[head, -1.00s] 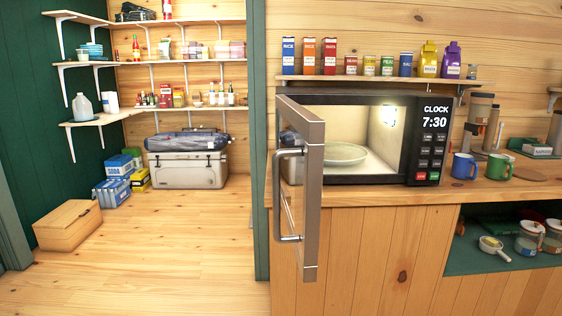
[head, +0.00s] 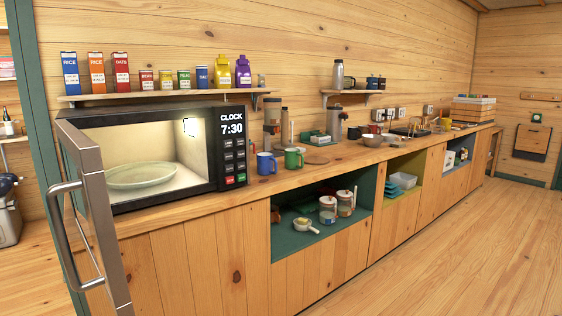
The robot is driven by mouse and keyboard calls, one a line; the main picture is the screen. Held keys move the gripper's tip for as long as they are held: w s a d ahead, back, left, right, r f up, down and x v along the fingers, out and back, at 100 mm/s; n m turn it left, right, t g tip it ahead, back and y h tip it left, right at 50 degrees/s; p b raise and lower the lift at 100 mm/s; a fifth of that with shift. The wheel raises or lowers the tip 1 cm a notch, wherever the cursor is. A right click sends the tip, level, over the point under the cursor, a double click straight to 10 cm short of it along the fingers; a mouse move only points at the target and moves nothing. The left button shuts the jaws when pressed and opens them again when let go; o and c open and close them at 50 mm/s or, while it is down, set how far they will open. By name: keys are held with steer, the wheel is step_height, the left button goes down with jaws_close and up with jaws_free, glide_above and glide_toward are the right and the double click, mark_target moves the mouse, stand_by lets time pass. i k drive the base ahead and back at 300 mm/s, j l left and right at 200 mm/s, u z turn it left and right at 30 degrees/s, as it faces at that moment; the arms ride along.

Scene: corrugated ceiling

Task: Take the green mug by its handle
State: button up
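The green mug (head: 293,159) stands upright on the wooden counter, to the right of the microwave. A blue mug (head: 267,163) stands close to its left. The green mug is small in the head view, and its handle seems to be on its right side. My gripper and arm are not in view.
The microwave (head: 217,196) has its door (head: 93,215) swung open toward me, sticking out past the counter front. An open shelf with jars (head: 328,209) is below the counter. The floor (head: 450,260) at right is clear.

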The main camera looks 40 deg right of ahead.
mark_target(292, 156)
steer(key=i+l+z, duration=0.5)
steer(key=l+z, duration=0.15)
steer(key=i+l+z, duration=0.25)
steer(key=i+l, duration=0.45)
steer(key=i+l+u, duration=0.6)
steer(key=u, duration=0.15)
steer(key=i+l, duration=0.15)
steer(key=l, duration=0.25)
steer(key=i+l+u, duration=0.1)
steer(key=l, duration=0.25)
steer(key=i, duration=0.05)
